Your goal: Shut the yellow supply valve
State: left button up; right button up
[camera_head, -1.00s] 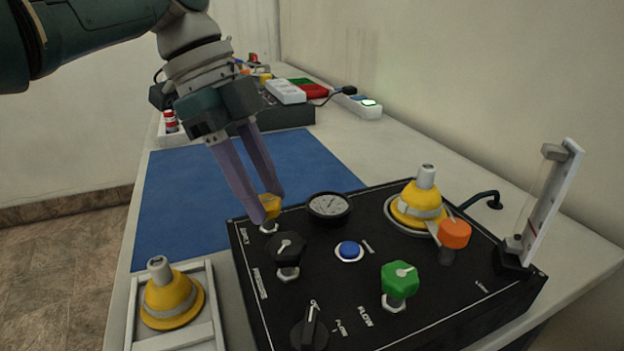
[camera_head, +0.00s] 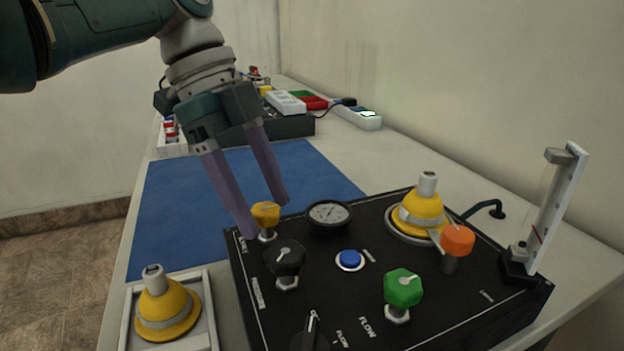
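The yellow supply valve (camera_head: 266,216) is a small yellow knob on a silver stem at the back left corner of the black panel (camera_head: 330,262). My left gripper (camera_head: 266,219) comes down from the upper left with its two purple fingers spread. One finger is at the left of the yellow knob and the other is behind it to the right. My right gripper is not in view.
A flow tube (camera_head: 556,205) stands at right. A blue mat (camera_head: 185,190) lies clear behind.

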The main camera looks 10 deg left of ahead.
pick_arm(q)
jog(key=v, duration=1)
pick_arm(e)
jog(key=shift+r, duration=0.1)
pick_arm(q)
jog(key=shift+s, duration=0.1)
